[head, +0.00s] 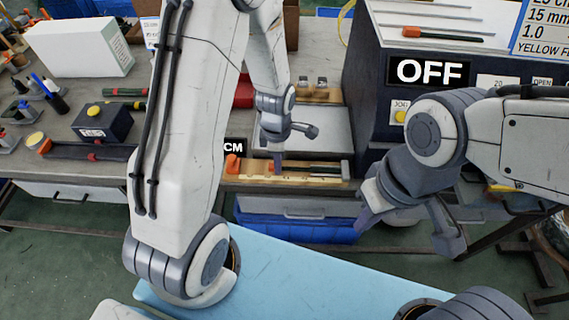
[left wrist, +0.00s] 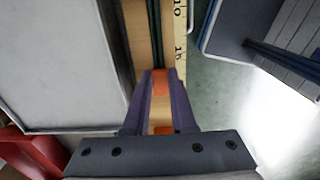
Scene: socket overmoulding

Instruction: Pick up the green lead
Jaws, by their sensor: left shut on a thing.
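A wooden board (head: 250,178) with a measuring scale lies along the bench's front edge. A thin dark green lead (head: 318,168) with an orange end lies along it; the lead also shows in the left wrist view (left wrist: 156,30). My left gripper (head: 277,166) is low over the board and shut on the lead's orange end, which shows between the fingers in the left wrist view (left wrist: 160,84). I cannot tell whether the lead is clear of the board. My right gripper (head: 408,226) is open and empty, in front of the bench on the right.
An orange block (head: 233,165) sits at the board's left end. A grey machine with an OFF sign (head: 430,72) stands at the right. A blue bin (head: 295,225) is under the bench edge. A pale metal plate (head: 310,130) lies behind the board.

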